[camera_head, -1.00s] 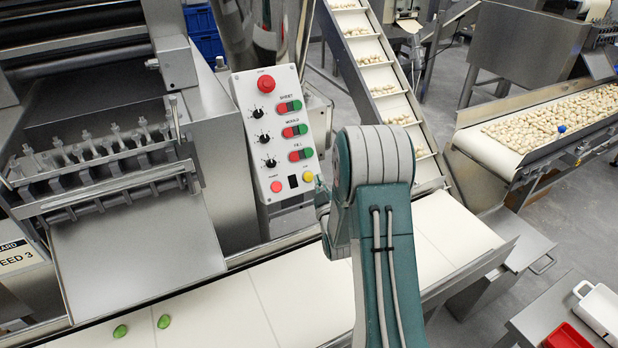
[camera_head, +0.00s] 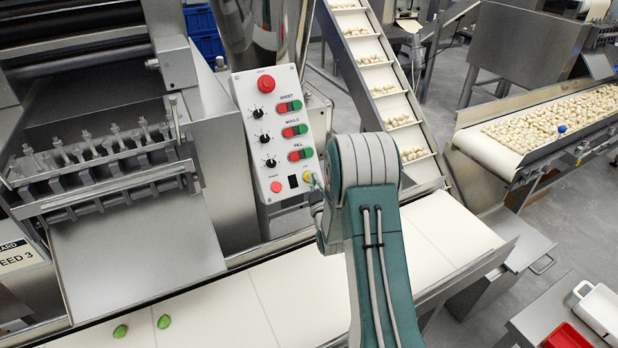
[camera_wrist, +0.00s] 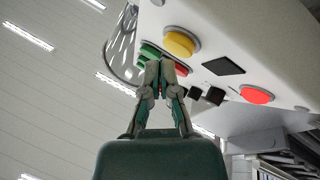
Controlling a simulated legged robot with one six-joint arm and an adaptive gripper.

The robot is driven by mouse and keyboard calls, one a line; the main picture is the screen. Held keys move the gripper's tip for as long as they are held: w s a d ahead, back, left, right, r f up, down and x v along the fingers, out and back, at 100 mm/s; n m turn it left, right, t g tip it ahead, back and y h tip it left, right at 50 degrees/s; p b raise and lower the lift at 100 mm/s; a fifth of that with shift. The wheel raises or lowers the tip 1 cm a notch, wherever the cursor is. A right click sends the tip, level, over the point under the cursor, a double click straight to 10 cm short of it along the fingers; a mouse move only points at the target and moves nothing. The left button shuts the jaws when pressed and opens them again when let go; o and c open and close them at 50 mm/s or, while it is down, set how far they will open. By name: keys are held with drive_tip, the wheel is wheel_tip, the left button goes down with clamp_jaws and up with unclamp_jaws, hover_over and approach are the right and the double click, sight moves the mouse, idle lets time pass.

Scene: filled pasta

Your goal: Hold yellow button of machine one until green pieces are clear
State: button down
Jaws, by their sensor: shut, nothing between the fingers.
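The yellow button (camera_head: 307,177) is at the lower right of the control panel (camera_head: 262,170), partly covered by my gripper. It also shows in the wrist view (camera_wrist: 180,43), just above my fingertips. My gripper (camera_wrist: 160,70) is shut and empty, its tips pointing at the panel. In the head view my gripper (camera_head: 315,182) is close beside the button, mostly hidden by my arm. I cannot tell whether it touches the button. Two green pieces (camera_head: 120,331) (camera_head: 164,321) lie apart on the white belt (camera_head: 290,295) at the lower left.
The panel also has a red button (camera_head: 277,187), black knobs, red-green switch pairs and a red top button (camera_head: 266,84). An inclined conveyor (camera_head: 385,90) carries pale pieces behind my arm. A white bin (camera_head: 600,310) and red tray (camera_head: 566,337) are at the lower right.

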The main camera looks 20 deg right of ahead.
drive_tip(key=shift+w, duration=0.1)
idle(0.7)
drive_tip(key=shift+w+f, duration=0.15)
drive_tip(key=shift+w, duration=0.1)
drive_tip(key=shift+w+f, duration=0.2)
drive_tip(key=shift+w, duration=0.1)
idle(0.8)
drive_tip(key=shift+s, duration=0.1)
idle(3.3)
drive_tip(key=shift+s+r, duration=0.45)
drive_tip(key=shift+s, duration=0.15)
drive_tip(key=shift+s+d+r, duration=0.1)
drive_tip(key=shift+s+r, duration=0.35)
drive_tip(key=shift+s, duration=0.25)
drive_tip(key=shift+s+a+r, duration=0.1)
drive_tip(key=shift+s+r, duration=0.3)
drive_tip(key=shift+s, duration=0.3)
drive_tip(key=shift+s+d+r, duration=0.1)
drive_tip(key=shift+s+r, duration=0.35)
drive_tip(key=shift+s, duration=0.25)
drive_tip(key=shift+r, duration=0.1)
